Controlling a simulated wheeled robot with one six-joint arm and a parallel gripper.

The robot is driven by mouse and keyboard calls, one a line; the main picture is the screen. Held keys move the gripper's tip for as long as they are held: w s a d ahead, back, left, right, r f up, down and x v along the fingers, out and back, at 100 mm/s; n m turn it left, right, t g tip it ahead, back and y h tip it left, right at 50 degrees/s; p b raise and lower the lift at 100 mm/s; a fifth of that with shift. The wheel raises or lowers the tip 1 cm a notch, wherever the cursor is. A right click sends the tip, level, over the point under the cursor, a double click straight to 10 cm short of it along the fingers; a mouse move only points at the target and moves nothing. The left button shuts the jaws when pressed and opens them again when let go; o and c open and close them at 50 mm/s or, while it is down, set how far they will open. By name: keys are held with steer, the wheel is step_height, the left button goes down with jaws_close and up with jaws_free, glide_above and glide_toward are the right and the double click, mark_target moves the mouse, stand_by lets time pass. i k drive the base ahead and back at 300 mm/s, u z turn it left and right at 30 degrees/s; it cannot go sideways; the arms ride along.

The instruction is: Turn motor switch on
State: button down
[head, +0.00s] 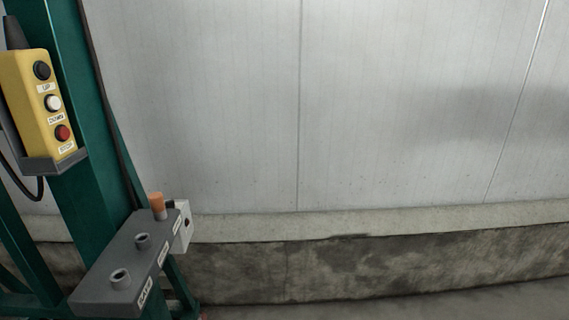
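No switch that I can clearly tell as the motor switch is in the head view. A yellow control box (35,110) hangs on the green post at the left. It has a black button (42,70) labelled UP, a white button (53,102) labelled DOWN, and a red button (62,132) with a label that seems to read STOP. My gripper is not in view.
A grey block (105,284) with two empty round sockets and an orange-topped plug (157,204) juts out at lower left. The green post (82,130) carries a black cable. A pale panel wall (380,110) on a concrete base (400,255) fills the right, clear of objects.

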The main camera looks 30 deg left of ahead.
mark_target(170, 204)
steer(key=u, duration=1.05)
steer(key=i, duration=1)
steer(key=u, duration=0.95)
